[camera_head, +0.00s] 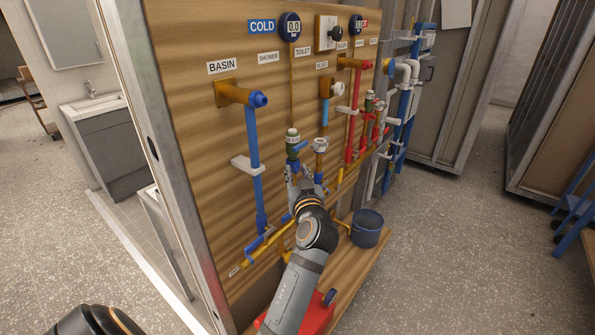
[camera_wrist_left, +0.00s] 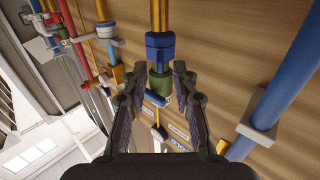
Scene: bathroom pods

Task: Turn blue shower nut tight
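The blue nut (camera_wrist_left: 160,48) sits on a vertical pipe, with a green fitting (camera_wrist_left: 159,84) next to it and a blue lever (camera_wrist_left: 155,99) beside that. In the head view the green fitting (camera_head: 292,143) stands just above my left gripper (camera_head: 305,182), whose fingers and wrist hide most of the nut. In the left wrist view the left gripper (camera_wrist_left: 160,75) is open. Its two fingers point toward the nut, with the green fitting showing between them. I cannot tell whether either finger touches the nut. The right gripper does not show.
The wooden panel (camera_head: 205,110) carries a blue basin pipe (camera_head: 254,165) to the left, red pipes (camera_head: 352,125) to the right and gauges above. A dark blue bucket (camera_head: 367,230) and a red object (camera_head: 318,318) stand low by the panel.

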